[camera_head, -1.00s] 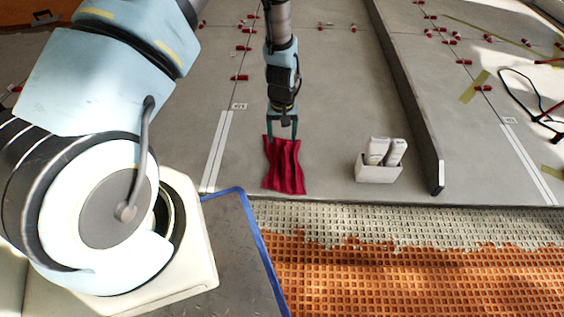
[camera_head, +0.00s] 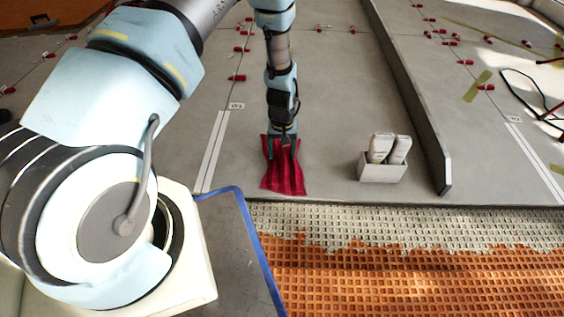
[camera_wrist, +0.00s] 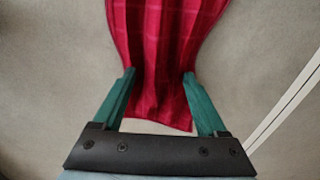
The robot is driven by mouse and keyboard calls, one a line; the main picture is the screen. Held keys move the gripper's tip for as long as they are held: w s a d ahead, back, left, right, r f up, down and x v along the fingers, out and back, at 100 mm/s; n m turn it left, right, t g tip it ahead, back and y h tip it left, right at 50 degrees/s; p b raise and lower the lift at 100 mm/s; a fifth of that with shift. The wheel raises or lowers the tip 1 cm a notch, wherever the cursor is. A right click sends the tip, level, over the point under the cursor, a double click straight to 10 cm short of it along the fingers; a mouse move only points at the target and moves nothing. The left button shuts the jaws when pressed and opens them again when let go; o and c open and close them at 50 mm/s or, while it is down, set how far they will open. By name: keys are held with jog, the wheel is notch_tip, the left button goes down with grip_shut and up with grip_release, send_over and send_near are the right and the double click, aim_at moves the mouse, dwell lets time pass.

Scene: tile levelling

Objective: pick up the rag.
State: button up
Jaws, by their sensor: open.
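The rag (camera_head: 284,172) is dark red with lengthwise folds and lies on the grey tiles near their front edge. In the wrist view the rag (camera_wrist: 165,55) shows a faint check pattern and narrows toward the middle. My gripper (camera_head: 284,150) is over the far part of the rag, pointing down. In the wrist view my gripper (camera_wrist: 158,80) has its two green fingers apart, one at each side of the rag's narrow part. I cannot tell whether the fingers touch the cloth.
A grey holder (camera_head: 382,170) with two white bottles stands right of the rag. A long raised bar (camera_head: 412,100) runs beyond it. Red levelling pieces (camera_head: 237,78) sit along tile joints. In front lies an orange grid mat (camera_head: 400,280), partly covered with grey mortar.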

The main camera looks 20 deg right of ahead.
grip_shut()
dwell(0.4)
